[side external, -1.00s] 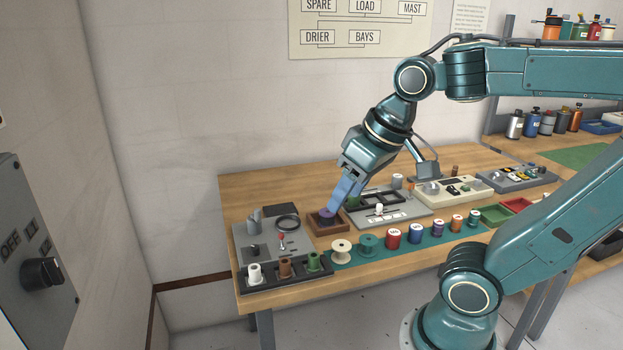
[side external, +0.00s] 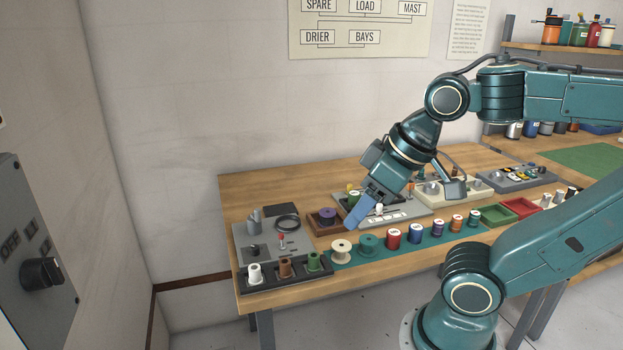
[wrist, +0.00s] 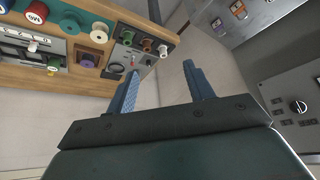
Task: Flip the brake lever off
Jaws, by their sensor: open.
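A small red-tipped lever (side external: 281,238) stands on the grey panel (side external: 266,262) at the left end of the bench; I cannot read a brake label. The panel also shows in the wrist view (wrist: 122,55), between my fingers and the spools. My gripper (side external: 353,221) has blue fingers and is to the right of the lever, above the bench, apart from it. In the wrist view its two fingers (wrist: 163,80) are spread with nothing between them.
A purple spool (side external: 327,214) sits in a brown tray (side external: 313,225) between the panel and my gripper. A dark rack with several spools (side external: 285,270) edges the panel's front. Cream (side external: 341,249) and teal (side external: 368,245) spools stand right of it. A wall-side dial box (side external: 35,260) is far left.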

